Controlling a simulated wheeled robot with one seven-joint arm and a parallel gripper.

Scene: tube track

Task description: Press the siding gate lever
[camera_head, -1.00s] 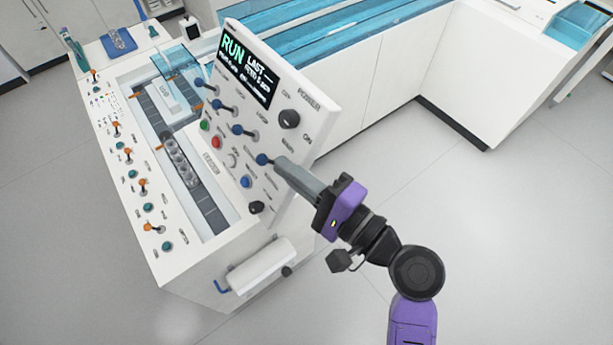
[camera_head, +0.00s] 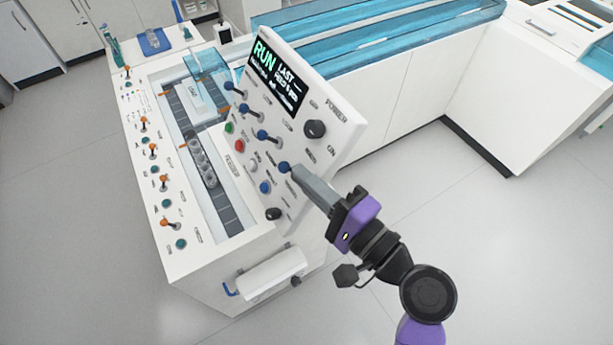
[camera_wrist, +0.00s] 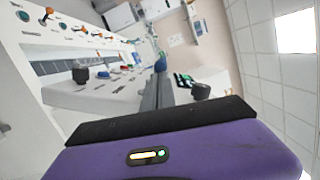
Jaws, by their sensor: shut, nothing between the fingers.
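The upright white control panel (camera_head: 330,100) carries several blue-knobbed levers, and their small labels are too blurred to read, so I cannot tell by name which is the siding gate lever. My gripper (camera_head: 296,173) is shut and empty. Its tip is at the lowest, rightmost blue lever knob (camera_head: 284,167), and I cannot tell whether it touches. In the wrist view my gripper's fingers (camera_wrist: 158,92) point at a blue knob (camera_wrist: 160,66), and they hide the lever's stem.
The panel also has a black power knob (camera_head: 315,129), a green button (camera_head: 229,128), a red button (camera_head: 239,146) and a lower black knob (camera_head: 273,214). Orange levers (camera_head: 165,183) line the left edge. Floor at right is clear.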

